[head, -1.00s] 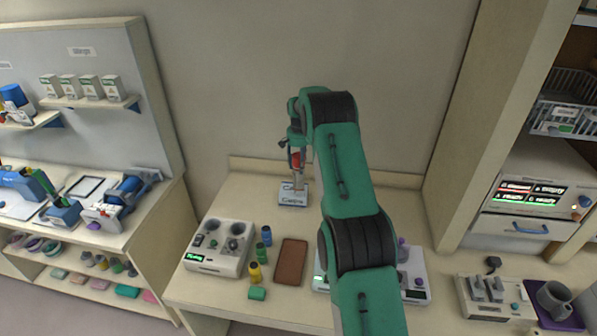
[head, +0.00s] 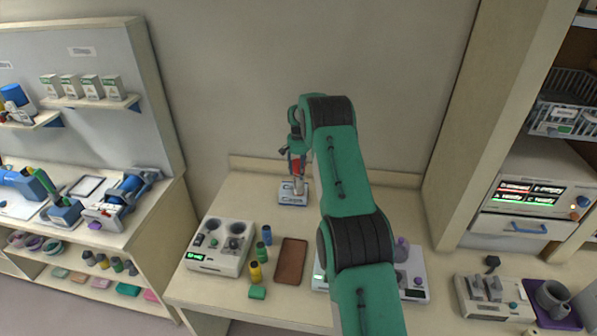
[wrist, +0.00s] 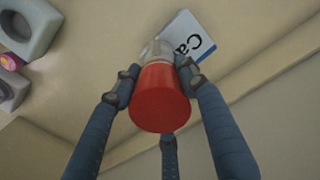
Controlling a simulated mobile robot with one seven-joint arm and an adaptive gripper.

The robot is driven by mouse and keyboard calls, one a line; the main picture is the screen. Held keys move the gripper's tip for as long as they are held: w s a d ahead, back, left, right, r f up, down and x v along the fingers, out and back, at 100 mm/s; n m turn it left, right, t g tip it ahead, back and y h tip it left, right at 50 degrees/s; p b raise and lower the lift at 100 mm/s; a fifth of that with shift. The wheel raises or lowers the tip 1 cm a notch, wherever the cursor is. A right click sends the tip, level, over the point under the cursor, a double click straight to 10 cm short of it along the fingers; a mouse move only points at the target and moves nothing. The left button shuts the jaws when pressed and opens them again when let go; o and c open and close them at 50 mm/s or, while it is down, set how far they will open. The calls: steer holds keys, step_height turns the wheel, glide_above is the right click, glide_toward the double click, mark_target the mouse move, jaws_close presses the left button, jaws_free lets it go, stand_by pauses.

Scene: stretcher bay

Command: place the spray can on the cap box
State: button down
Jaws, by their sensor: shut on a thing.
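The spray can (head: 297,168), red on top with a pale grey lower part, is upright in my gripper (head: 296,158). In the wrist view, the fingers of my gripper (wrist: 158,74) close around the can (wrist: 160,98), its red end toward the camera. The cap box (head: 291,200) is a white box with blue bands and "Caps" lettering, near the back of the bench. The can's lower end overlaps the box in the head view; I cannot tell whether they touch. Part of the cap box (wrist: 198,46) shows beyond the can in the wrist view.
A grey device with round wells (head: 218,247) stands front left of the box. Small blue, green and yellow bottles (head: 255,272) and a brown tray (head: 291,262) are in front. The back wall is close behind. Bench around the box is clear.

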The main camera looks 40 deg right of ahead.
steer(key=c, duration=1)
jaws_free()
steer(key=shift+r, duration=0.1)
step_height(320, 180, up, 12)
steer(key=shift+b, duration=0.9)
steer(key=shift+r, duration=0.1)
